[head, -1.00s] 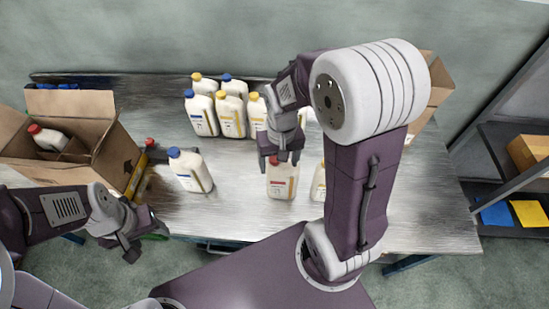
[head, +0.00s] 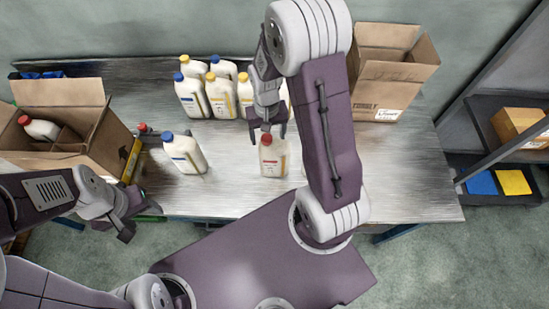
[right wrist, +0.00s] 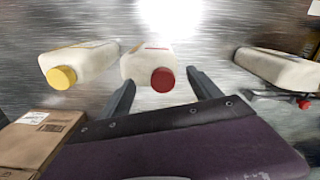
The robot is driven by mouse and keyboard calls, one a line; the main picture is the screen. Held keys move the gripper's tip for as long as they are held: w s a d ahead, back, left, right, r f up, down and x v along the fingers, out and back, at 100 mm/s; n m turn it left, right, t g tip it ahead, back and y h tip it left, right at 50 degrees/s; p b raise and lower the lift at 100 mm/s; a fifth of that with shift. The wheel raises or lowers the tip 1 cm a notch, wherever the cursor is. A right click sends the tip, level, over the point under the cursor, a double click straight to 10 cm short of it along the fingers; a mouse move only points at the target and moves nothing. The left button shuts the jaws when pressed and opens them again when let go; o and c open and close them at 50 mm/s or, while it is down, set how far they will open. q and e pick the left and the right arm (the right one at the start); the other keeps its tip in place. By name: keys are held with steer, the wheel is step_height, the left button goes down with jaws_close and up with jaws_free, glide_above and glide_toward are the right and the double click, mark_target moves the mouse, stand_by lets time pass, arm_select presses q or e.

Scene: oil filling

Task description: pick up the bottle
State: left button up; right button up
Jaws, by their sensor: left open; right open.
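A white bottle with a red cap and red label (head: 273,160) stands upright near the front middle of the table. My right gripper (head: 268,136) is open, with its fingers to either side of the cap in the head view. In the right wrist view, the bottle (right wrist: 148,62) shows between and beyond the open fingers (right wrist: 163,92). Contact cannot be told. My left gripper (head: 136,221) is open and empty at the front left, away from the bottles.
A yellow-capped bottle (right wrist: 90,62) stands beside the red-capped one, hidden by my arm in the head view. A blue-capped bottle (head: 185,154) stands left. Several bottles (head: 220,100) cluster behind. Open cardboard boxes stand left (head: 92,92) and right (head: 385,75).

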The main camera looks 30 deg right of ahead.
steer(key=shift+f, duration=0.7)
steer(key=shift+w+d+f, duration=0.15)
steer(key=shift+w+f, duration=0.05)
steer(key=shift+f, duration=0.2)
steer(key=shift+s+r, duration=0.1)
steer(key=shift+s, duration=0.1)
jaws_close()
steer(key=shift+s+a, duration=0.1)
steer(key=shift+a, duration=0.15)
